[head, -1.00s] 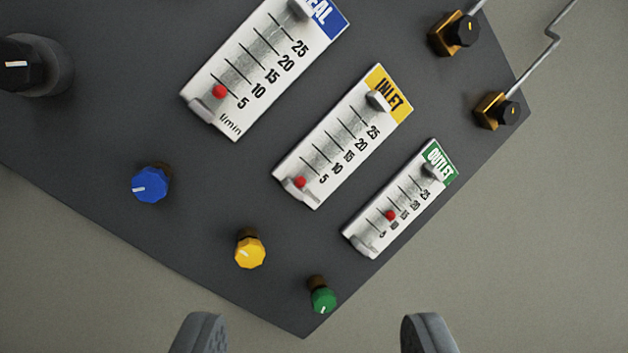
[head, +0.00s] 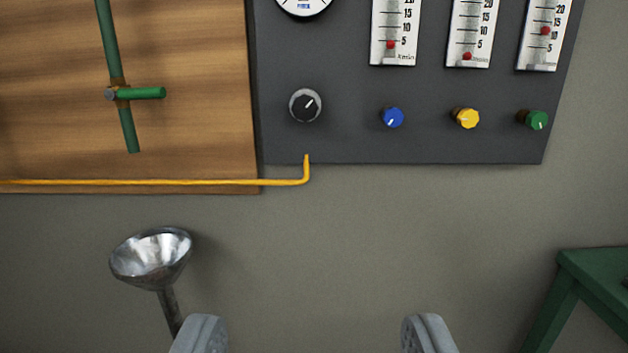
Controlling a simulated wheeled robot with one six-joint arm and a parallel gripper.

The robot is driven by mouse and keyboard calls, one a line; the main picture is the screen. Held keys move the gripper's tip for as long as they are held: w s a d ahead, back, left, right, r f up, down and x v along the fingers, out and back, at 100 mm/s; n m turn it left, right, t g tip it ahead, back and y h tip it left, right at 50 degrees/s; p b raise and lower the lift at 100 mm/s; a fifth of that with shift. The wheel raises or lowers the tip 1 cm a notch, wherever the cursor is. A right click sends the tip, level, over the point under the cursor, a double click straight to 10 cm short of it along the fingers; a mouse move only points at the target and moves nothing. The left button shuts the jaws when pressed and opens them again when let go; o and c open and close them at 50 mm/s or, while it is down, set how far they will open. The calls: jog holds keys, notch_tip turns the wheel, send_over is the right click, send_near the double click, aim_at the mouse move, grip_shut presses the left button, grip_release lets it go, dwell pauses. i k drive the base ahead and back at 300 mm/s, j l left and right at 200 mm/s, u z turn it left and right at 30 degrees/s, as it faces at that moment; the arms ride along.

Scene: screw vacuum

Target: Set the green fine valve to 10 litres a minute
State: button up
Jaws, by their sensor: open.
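The green fine valve (head: 538,120) is a small knob at the lower right of the dark panel. Above it is the right-hand flow meter (head: 543,52), a white scale with a red ball. The ball sits near the 10 mark; I cannot read it exactly. My gripper (head: 315,335) is open and empty at the bottom edge of the view. It is apart from the green valve, which shows up and to the right of it.
A yellow knob (head: 467,118), a blue knob (head: 393,117) and a black knob (head: 306,105) sit left of the green valve. A metal funnel (head: 151,258) is at lower left, a green table (head: 597,275) at lower right. A yellow pipe (head: 220,182) runs along the wooden board (head: 190,90).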

aim_at(536, 120)
jog(key=l, duration=0.95)
jog(key=i+l, duration=0.1)
jog(key=l, duration=0.85)
